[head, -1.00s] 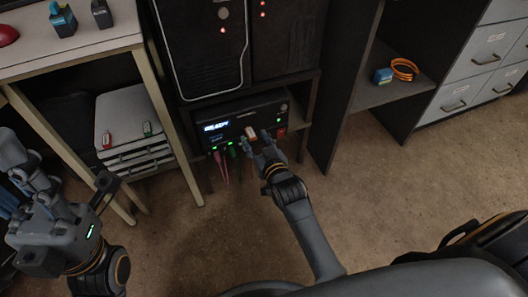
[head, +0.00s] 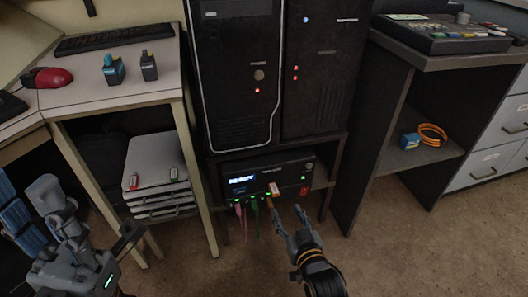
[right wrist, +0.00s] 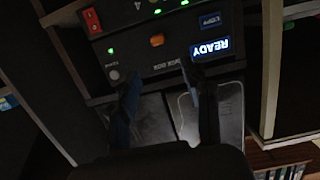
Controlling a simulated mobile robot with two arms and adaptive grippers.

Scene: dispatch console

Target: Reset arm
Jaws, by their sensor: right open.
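A black unit (head: 238,172) with a lit READY display sits on the low shelf under the towers; its upside-down front shows in the right wrist view (right wrist: 140,65). A whitish plug (head: 274,188) stands at its front, and pink and green cables hang from lit ports. My right gripper (head: 286,209) is open and empty, in front of and below the plug, apparently apart from it. Its two spread fingers also show in the right wrist view (right wrist: 165,85). My left gripper (head: 42,195) is at the lower left, away from the unit; its jaw opening is unclear.
Two dark towers (head: 232,75) stand above the unit. A desk (head: 85,95) at left holds a red mouse (head: 47,78) and small blue and dark items. Stacked trays (head: 150,182) are beneath it. An orange cable coil (head: 432,135) lies on the right shelf. The floor in front is clear.

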